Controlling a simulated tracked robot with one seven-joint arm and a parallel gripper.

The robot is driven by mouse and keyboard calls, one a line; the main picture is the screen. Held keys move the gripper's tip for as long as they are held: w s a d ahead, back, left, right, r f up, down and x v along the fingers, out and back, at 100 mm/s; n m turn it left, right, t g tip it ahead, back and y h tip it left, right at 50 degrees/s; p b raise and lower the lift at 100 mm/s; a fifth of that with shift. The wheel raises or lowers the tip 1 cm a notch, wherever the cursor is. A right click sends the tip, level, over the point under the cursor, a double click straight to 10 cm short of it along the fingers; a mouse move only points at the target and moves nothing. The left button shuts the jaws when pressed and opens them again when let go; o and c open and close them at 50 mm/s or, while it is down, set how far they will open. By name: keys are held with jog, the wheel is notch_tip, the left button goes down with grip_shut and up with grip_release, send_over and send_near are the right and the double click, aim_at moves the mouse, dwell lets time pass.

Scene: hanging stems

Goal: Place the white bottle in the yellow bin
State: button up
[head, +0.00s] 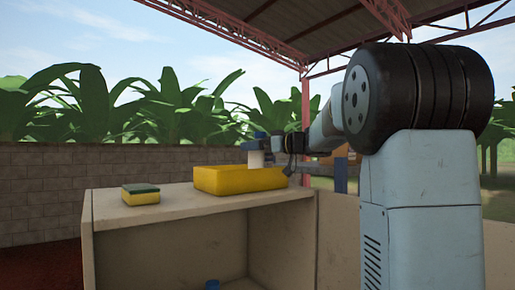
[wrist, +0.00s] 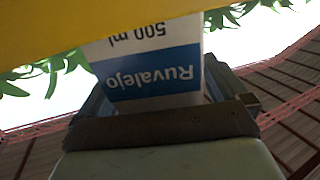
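The white bottle (head: 257,159) shows above the right part of the yellow bin (head: 240,182) in the head view. Its lower end meets the line of the bin's rim, and I cannot tell whether it is inside the bin or behind the rim. My gripper (head: 266,144) is around the bottle from the right. In the wrist view the bottle (wrist: 148,65), with its blue and white label upside down, sits between the fingers of my gripper (wrist: 155,100), which look shut on it. The yellow bin (wrist: 60,25) fills the top left there.
The bin stands on a beige shelf unit (head: 175,203). A yellow and green sponge (head: 140,195) lies on its top to the left, clear of the bin. A small blue object (head: 212,284) shows low in the open compartment. A block wall and plants stand behind.

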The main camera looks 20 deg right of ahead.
jog(key=s+d+r+m+t+h, duration=0.3)
jog(key=s+d+r+t+h, duration=0.15)
jog(key=s+d, duration=0.35)
jog(key=s+f+m+h, duration=0.6)
jog(key=h, duration=0.3)
jog(key=s+a+f+g, duration=0.4)
jog(key=s+f, duration=0.4)
jog(key=f, duration=0.1)
jog(key=s+a+f+g+y, duration=0.1)
jog(key=s+a+f+g, duration=0.3)
jog(key=s+f, duration=0.4)
jog(key=s+a+f+g+y, duration=0.1)
jog(key=s+a+f+g, duration=0.3)
jog(key=s+f, duration=0.4)
jog(key=shift+f+n, duration=0.4)
jog(key=shift+f, duration=0.45)
